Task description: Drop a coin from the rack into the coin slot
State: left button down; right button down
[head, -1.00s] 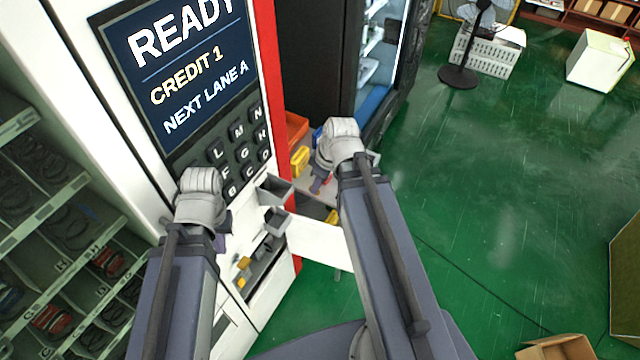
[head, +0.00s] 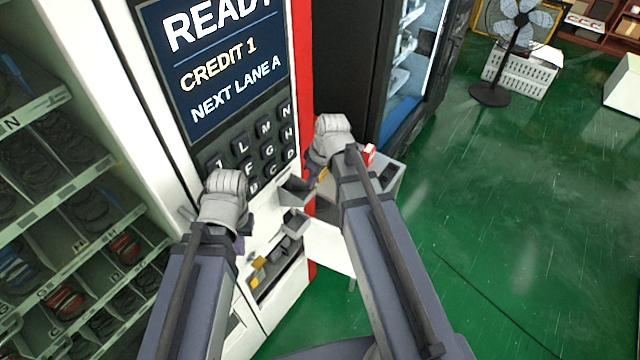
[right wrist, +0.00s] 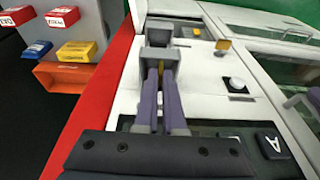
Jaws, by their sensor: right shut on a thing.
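The vending machine's screen (head: 225,60) reads READY, CREDIT 1, NEXT LANE A. In the right wrist view, a grey box-shaped fitting (right wrist: 158,35) stands on the machine's white front; I cannot make out the slot itself. My right gripper (right wrist: 160,78) has its purple fingers nearly together just before this fitting. In the head view the arm hides most of these fingers. My left gripper (head: 241,241) hangs before the machine below the keypad (head: 255,158), its fingers mostly hidden. I cannot identify the coin rack.
A grey bin (head: 297,222) and yellow parts (head: 258,263) are on the machine's lower front. In the right wrist view, red, blue and yellow small boxes (right wrist: 77,51) stand beside the red edge (right wrist: 105,90). A fan (head: 510,50) stands behind on open green floor (head: 520,220).

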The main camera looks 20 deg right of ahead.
jog(key=shift+w+a+f, duration=0.2)
jog(key=shift+w+a, duration=0.1)
jog(key=shift+w, duration=0.15)
jog(key=shift+w+a+f+b, duration=0.15)
jog(key=shift+f+b, duration=0.25)
jog(key=shift+b, duration=0.15)
jog(key=shift+w+a+f+b, duration=0.6)
jog(key=shift+w+f+b, duration=0.1)
jog(key=shift+f+b, duration=0.15)
jog(key=c, duration=0.9)
grip_release()
jog(key=shift+c, duration=0.2)
jog(key=shift+r, duration=0.15)
